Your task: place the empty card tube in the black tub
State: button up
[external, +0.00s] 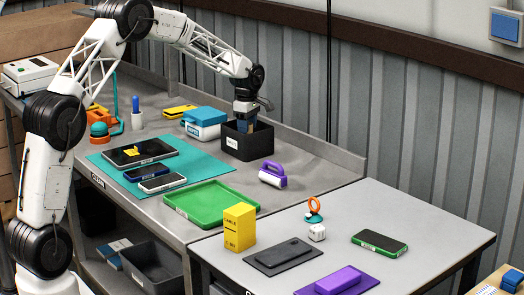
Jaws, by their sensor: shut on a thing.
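The black tub (234,146) stands at the back right of the metal bench, with a white label on its front wall. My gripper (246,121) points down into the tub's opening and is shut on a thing. Only a small brownish and blue patch shows between the fingers and the tub's rim. I take the held thing to be the card tube, but the tub wall hides most of it. I cannot tell whether it touches the tub's floor. No other card tube shows.
Left of the tub is a blue-lidded white box (203,124). A teal mat (197,163) holds a tablet and phones. A green tray (211,204) and a purple-handled item (273,175) lie in front. A yellow carton (239,228) stands on the grey table.

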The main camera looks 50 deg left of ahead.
jog(key=shift+f, duration=0.9)
jog(key=shift+f, duration=0.1)
jog(key=shift+f, duration=2.4)
jog(key=shift+f, duration=0.1)
jog(key=o, duration=1)
jog(key=shift+c, duration=0.2)
notch_tip(320, 180, up, 12)
